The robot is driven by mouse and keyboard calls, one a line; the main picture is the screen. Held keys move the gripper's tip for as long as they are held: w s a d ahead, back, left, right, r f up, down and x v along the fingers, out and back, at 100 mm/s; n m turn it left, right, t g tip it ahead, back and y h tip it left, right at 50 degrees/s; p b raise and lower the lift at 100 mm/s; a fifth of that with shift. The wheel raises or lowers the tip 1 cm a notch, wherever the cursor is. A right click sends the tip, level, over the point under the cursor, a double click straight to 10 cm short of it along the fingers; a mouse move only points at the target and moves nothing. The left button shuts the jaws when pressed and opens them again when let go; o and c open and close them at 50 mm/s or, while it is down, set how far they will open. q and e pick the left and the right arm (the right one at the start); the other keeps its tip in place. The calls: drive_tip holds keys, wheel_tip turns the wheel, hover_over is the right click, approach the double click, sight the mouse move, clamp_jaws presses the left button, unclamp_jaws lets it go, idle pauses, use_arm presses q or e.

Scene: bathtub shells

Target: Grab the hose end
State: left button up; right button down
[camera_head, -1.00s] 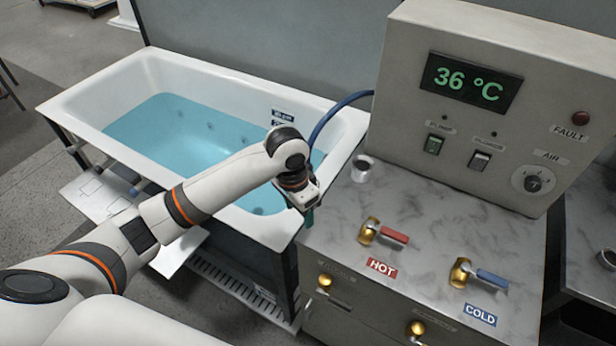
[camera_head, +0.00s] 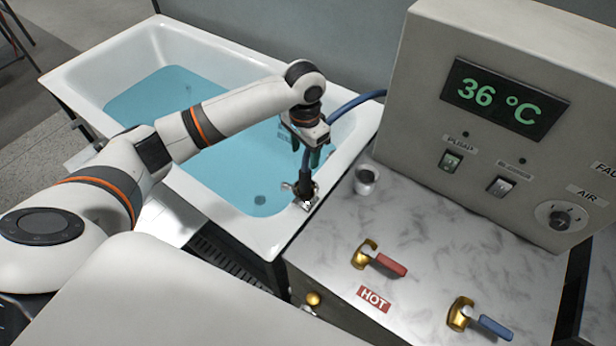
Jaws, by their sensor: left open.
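The blue hose (camera_head: 358,101) comes out beside the control panel and arches down behind my left gripper. The hose end (camera_head: 305,190), a dark and metallic fitting, is at the right rim of the bathtub, just below the gripper. My left gripper (camera_head: 310,156) is open and points down over the tub's right end. Its fingers are near the lower hose, but I cannot tell whether the hose lies between them. The gripper body hides part of the hose. My right gripper is not in view.
The white bathtub (camera_head: 75,72) holds blue water (camera_head: 225,155). To its right is a marble counter (camera_head: 420,235) with a small white cup (camera_head: 366,180), a red-handled hot valve (camera_head: 378,260) and a blue-handled cold valve (camera_head: 478,318). A control panel (camera_head: 430,60) reads 36 °C.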

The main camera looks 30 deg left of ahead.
sight(305, 171)
use_arm(q)
drive_tip(key=f, duration=0.3)
drive_tip(key=shift+s+f, duration=0.15)
drive_tip(key=shift+s, duration=0.1)
drive_tip(key=shift+w+f+p, duration=0.1)
drive_tip(key=shift+f+p, duration=0.15)
drive_tip(key=shift+p, duration=0.1)
drive_tip(key=f, duration=0.2)
drive_tip(key=f+p, duration=0.1)
drive_tip(key=f, duration=0.1)
drive_tip(key=shift+s+d+f+p, duration=0.1)
drive_tip(key=shift+s+f+p, duration=0.1)
drive_tip(key=shift+p, duration=0.1)
drive_tip(key=shift+f, duration=0.3)
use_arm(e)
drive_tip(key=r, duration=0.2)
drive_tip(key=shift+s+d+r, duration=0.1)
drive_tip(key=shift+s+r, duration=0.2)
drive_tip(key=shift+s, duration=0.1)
use_arm(q)
drive_tip(key=shift+w, duration=0.1)
drive_tip(key=shift+c, duration=0.5)
drive_tip(key=c, duration=1)
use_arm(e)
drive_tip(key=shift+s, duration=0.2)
